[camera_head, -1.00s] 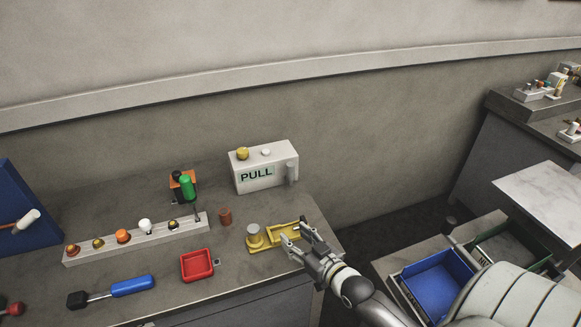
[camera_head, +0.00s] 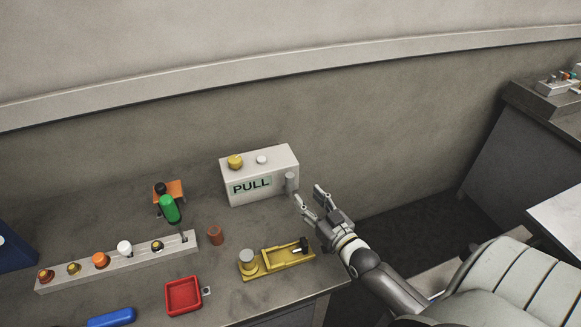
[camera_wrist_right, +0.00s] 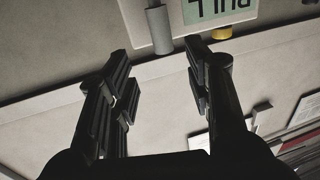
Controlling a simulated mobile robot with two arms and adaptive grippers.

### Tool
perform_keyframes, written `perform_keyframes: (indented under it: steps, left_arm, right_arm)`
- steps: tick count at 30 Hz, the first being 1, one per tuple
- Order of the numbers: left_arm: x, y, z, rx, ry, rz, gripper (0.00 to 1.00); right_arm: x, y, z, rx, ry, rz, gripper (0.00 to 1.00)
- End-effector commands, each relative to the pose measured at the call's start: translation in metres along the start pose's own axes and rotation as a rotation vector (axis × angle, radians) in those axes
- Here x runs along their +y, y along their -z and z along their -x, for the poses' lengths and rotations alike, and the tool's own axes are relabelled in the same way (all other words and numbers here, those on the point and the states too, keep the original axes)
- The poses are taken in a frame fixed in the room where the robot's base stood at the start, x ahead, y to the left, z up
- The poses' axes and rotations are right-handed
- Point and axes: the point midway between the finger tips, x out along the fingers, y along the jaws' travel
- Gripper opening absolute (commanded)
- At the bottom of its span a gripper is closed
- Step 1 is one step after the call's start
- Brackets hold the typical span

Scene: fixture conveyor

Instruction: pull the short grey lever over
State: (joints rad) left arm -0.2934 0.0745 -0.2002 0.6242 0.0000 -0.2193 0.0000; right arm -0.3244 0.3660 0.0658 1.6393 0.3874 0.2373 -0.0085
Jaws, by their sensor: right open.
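The short grey lever (camera_head: 290,182) is a small upright grey cylinder at the right end of the white box marked PULL (camera_head: 236,190). It also shows in the right wrist view (camera_wrist_right: 159,29), ahead of my fingers. My right gripper (camera_head: 309,196) is open and empty, just right of and in front of the lever. In the right wrist view the lever lies beyond and between the two fingertips (camera_wrist_right: 158,58); I see no contact. My left gripper is not in view.
A yellow fixture (camera_head: 273,264) lies below my right gripper on the bench. A brown cylinder (camera_head: 215,234), a red tray (camera_head: 183,296) and a strip of coloured knobs (camera_head: 125,262) stand to the left. The wall rises behind the box.

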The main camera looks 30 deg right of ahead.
Motion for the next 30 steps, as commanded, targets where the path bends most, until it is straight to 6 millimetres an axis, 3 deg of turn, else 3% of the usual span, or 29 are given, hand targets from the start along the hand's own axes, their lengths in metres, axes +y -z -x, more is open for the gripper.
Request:
perform_keyframes:
  steps: [5, 15, 21, 30]
  left_arm:
    - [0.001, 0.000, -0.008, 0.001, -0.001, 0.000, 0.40]
    - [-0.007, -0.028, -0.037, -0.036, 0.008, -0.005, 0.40]
    - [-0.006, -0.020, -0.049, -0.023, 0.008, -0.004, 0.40]
    - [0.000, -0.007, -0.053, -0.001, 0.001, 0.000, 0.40]
  right_arm:
    - [0.000, -0.002, -0.013, 0.002, 0.000, 0.000, 0.46]
    - [0.000, -0.004, -0.072, 0.004, 0.000, 0.001, 0.46]
    - [0.000, -0.003, -0.097, 0.001, 0.000, 0.000, 0.46]
    - [0.000, -0.001, -0.108, -0.001, 0.000, 0.000, 0.46]
